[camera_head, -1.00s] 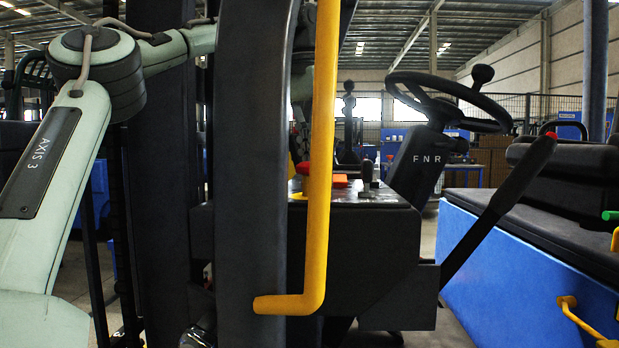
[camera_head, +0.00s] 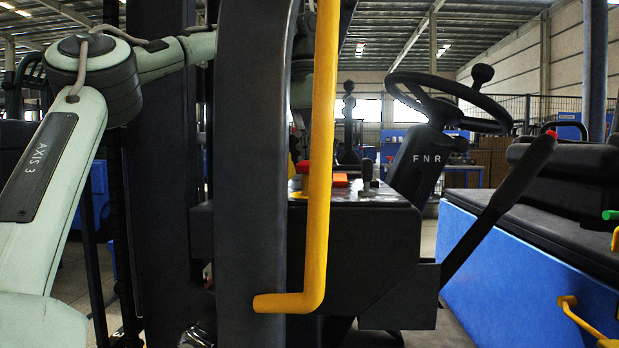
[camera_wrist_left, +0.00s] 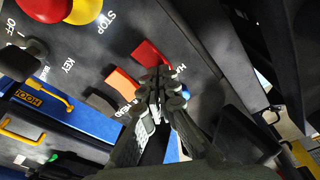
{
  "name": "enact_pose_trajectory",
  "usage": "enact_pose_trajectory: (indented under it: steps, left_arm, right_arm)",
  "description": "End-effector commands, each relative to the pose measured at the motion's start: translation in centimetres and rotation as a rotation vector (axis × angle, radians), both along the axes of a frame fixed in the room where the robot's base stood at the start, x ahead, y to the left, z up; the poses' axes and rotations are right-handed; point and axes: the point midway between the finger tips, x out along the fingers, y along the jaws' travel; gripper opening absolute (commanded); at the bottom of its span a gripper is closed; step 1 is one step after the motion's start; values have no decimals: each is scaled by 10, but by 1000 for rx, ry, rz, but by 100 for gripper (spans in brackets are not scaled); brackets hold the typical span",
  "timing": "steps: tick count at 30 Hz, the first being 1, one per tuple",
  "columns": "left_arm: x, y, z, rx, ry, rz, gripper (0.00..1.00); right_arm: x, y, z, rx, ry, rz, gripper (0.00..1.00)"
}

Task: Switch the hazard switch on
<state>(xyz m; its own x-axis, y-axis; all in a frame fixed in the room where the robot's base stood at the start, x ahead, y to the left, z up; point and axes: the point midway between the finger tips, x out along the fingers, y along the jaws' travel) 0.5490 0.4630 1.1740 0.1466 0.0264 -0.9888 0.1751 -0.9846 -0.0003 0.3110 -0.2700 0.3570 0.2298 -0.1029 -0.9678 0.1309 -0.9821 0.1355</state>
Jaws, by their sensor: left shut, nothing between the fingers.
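The black control panel (camera_wrist_left: 65,70) fills the upper left of the left wrist view. It bears a raised orange switch (camera_wrist_left: 122,79) and a raised red switch (camera_wrist_left: 149,53). A label starting with H lies beside the red one; other lettering is partly hidden, so I cannot tell for certain which is the hazard switch. My left gripper (camera_wrist_left: 158,85) is shut and empty, its tips over the panel close to both switches; contact cannot be told. In the head view the orange switch (camera_head: 339,180) shows beside the yellow bar, and the gripper is hidden. My right gripper is out of view.
A black mast post (camera_head: 250,170) and yellow grab bar (camera_head: 322,150) stand before the panel in the head view. A steering wheel (camera_head: 455,98) and dark lever (camera_head: 500,205) are to the right. A red stop button (camera_wrist_left: 45,8) and key switch (camera_wrist_left: 25,50) share the panel.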

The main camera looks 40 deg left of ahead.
Motion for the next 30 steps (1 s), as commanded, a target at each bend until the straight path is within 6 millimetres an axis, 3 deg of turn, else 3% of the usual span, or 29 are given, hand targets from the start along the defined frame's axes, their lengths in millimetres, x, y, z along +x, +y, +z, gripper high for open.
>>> enact_pose_trajectory:
  steps: [19, 30]
  left_arm:
    - [0, 0, -9, -1, 3, 0, 0]
    - [0, 0, 19, 0, 1, 0, 0]
  right_arm:
    - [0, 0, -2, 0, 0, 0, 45]
    - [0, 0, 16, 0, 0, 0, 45]
